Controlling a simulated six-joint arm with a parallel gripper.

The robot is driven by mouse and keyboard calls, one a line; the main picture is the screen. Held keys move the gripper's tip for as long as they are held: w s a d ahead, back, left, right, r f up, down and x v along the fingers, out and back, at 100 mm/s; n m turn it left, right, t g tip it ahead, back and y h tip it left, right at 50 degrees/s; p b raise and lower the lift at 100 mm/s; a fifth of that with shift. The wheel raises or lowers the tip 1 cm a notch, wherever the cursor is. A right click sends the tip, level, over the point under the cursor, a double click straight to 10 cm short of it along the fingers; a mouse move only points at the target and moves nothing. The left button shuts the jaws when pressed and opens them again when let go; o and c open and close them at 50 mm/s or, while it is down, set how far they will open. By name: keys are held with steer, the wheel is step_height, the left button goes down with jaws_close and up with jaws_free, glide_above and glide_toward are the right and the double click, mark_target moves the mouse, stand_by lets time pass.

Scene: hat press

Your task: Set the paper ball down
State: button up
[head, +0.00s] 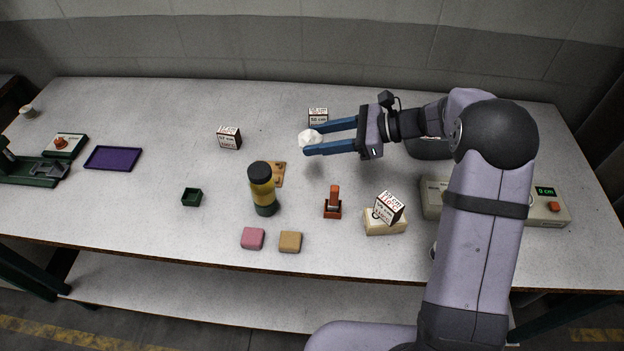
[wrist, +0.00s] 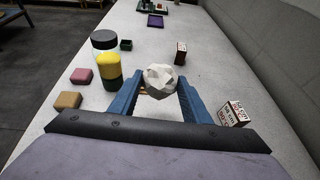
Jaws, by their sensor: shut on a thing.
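The paper ball (head: 309,138) is white and crumpled. It sits between the tips of my gripper's two blue fingers (head: 308,145), which are shut on it. In the wrist view the ball (wrist: 160,80) shows between the fingertips, with a finger on each side. My gripper points left across the table, and the ball appears to be held above the tabletop. A faint shadow lies on the table below the fingers.
Printed boxes stand at the back (head: 318,116) and to the left (head: 229,138). An orange stamp (head: 333,202) stands nearer the front.

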mark_target(320, 177)
steer(key=shift+f+p, duration=0.85)
steer(key=shift+f, duration=4.15)
steer(key=o, duration=1)
steer(key=shift+f, duration=0.1)
steer(key=shift+d, duration=0.1)
steer(key=b+v, duration=0.1)
steer(key=v, duration=0.5)
steer(key=b+v, duration=0.2)
steer(key=v, duration=0.4)
steer(key=shift+r, duration=0.2)
steer(key=shift+s+r, duration=0.1)
